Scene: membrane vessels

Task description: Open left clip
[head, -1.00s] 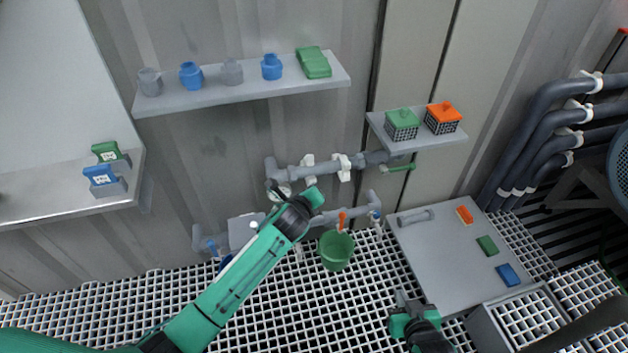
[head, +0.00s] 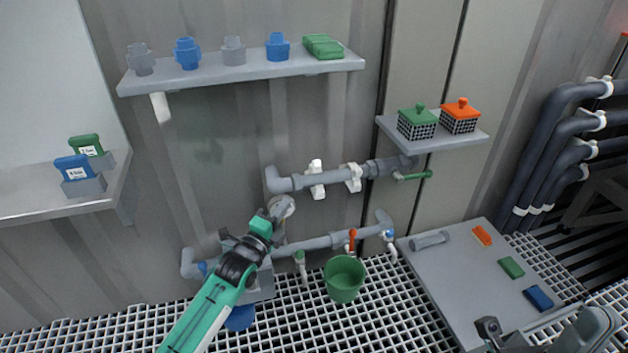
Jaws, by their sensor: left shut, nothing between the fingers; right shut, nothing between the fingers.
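The left white clip (head: 316,180) sits around the upper grey pipe (head: 292,184) on the wall. The right white clip (head: 351,177) sits on the same pipe to its right. The left clip's upper part stands up above the pipe; whether its latch is open I cannot tell. My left gripper (head: 271,217) is shut and empty. It is below and left of the left clip, beside the round gauge (head: 286,205), apart from the clip. My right gripper (head: 488,328) is shut and empty at the lower right, over the grey table, far from the clips.
A lower pipe (head: 310,244) with an orange-handled valve (head: 352,239) runs below. A green bucket (head: 344,279) is under it. A shelf (head: 240,71) with vessels is above. A small shelf (head: 450,140) with two baskets is at the right. The wall left of the clips is bare.

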